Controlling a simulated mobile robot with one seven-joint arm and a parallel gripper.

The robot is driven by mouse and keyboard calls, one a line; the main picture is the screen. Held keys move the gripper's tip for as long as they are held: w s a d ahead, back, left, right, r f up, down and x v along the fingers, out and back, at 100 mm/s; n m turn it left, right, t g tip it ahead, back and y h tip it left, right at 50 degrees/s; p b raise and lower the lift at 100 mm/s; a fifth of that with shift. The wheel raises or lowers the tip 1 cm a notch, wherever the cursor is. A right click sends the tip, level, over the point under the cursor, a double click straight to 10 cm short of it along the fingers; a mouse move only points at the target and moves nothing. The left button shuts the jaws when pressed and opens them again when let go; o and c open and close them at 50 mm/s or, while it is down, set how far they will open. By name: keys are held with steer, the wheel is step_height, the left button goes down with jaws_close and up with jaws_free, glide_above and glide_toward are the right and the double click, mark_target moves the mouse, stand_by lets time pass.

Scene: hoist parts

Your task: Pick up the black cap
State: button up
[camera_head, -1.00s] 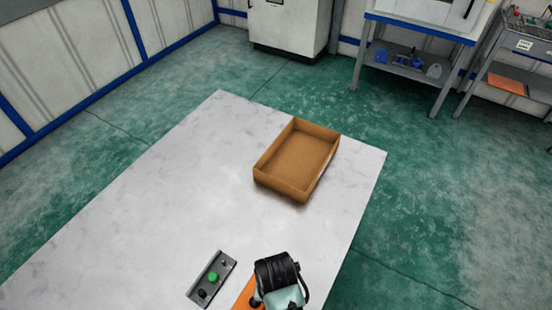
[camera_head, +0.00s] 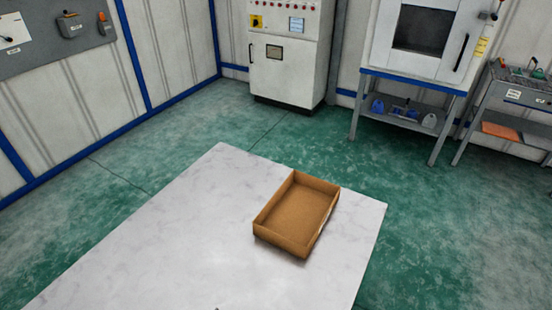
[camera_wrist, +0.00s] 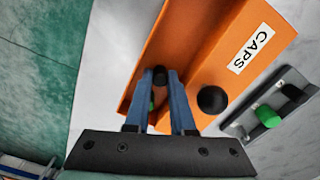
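In the wrist view, my gripper (camera_wrist: 160,82) has its two blue fingers reaching down into an orange bin (camera_wrist: 228,75) with a white "CAPS" label. The fingers stand apart, and a small black cap (camera_wrist: 160,76) shows between their tips. I cannot tell whether the fingers touch it. A bit of green (camera_wrist: 152,105) shows between the fingers, lower in the picture. A round black piece (camera_wrist: 212,99) shows by the bin, just right of the right finger. The gripper and bin are out of the head view.
A grey control box with a green button (camera_wrist: 267,115) lies right of the bin. In the head view, an open, empty-looking brown box (camera_head: 296,218) stands on the pale table (camera_head: 180,235). The table left of it is clear. A workbench (camera_head: 415,80) and cabinet stand at the back.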

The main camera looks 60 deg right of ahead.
jaws_close()
